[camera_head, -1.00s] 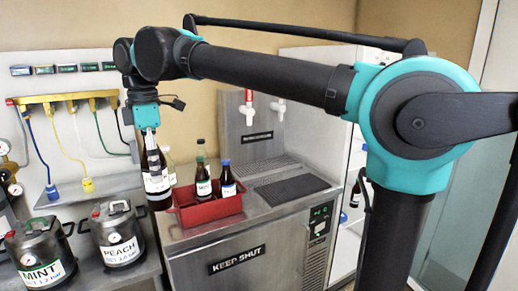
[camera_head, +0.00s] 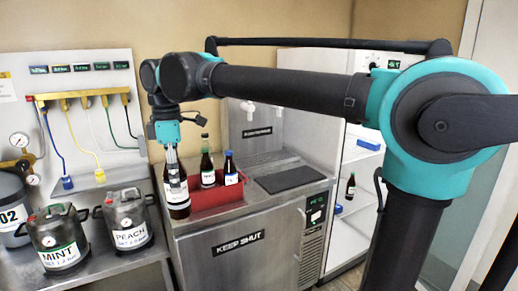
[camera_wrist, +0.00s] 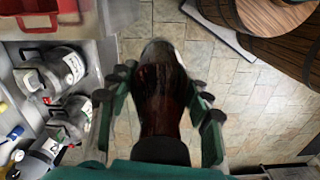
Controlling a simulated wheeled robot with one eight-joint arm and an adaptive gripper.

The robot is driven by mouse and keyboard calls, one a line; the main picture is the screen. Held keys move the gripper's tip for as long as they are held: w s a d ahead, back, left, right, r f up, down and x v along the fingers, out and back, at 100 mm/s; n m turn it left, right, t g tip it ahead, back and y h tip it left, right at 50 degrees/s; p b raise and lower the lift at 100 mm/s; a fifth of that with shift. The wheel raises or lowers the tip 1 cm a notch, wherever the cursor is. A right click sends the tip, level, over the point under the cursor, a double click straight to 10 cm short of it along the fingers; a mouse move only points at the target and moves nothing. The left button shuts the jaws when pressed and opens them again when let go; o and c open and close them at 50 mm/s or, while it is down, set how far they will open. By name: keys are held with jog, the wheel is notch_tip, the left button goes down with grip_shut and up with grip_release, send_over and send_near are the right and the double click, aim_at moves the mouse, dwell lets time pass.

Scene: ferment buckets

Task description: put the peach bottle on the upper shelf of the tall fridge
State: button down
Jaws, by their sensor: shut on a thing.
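My gripper (camera_head: 172,158) is shut on a dark brown bottle (camera_head: 178,208) with a white label. The label is too small to read, so I cannot confirm that it is the peach one. The bottle hangs upright in front of the left end of the red crate. In the wrist view the bottle (camera_wrist: 160,90) sits between the fingers, with tiled floor beyond it. The tall fridge (camera_head: 352,158) stands open behind my arm at right, with white shelves. A blue item (camera_head: 368,145) lies on a higher shelf and a dark bottle (camera_head: 350,187) stands lower. My arm hides part of the fridge.
The red crate (camera_head: 218,198) holds other bottles on the steel counter unit (camera_head: 235,262). MINT (camera_head: 57,240) and PEACH (camera_head: 128,220) kegs stand at left. The wrist view shows wooden barrels (camera_wrist: 275,35) at upper right and open floor between.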

jog(key=w+d+f+m, duration=0.7)
jog(key=w+d+f, duration=0.1)
jog(key=d+f, duration=0.5)
jog(key=w+d+f+m, duration=0.7)
jog(key=d+f, duration=0.6)
jog(key=f, duration=0.2)
jog(key=w+d+f+m, duration=0.7)
jog(key=w+d+f, duration=0.2)
jog(key=d+f, duration=0.5)
jog(key=shift+w+f+m, duration=0.4)
jog(key=shift+f, duration=0.05)
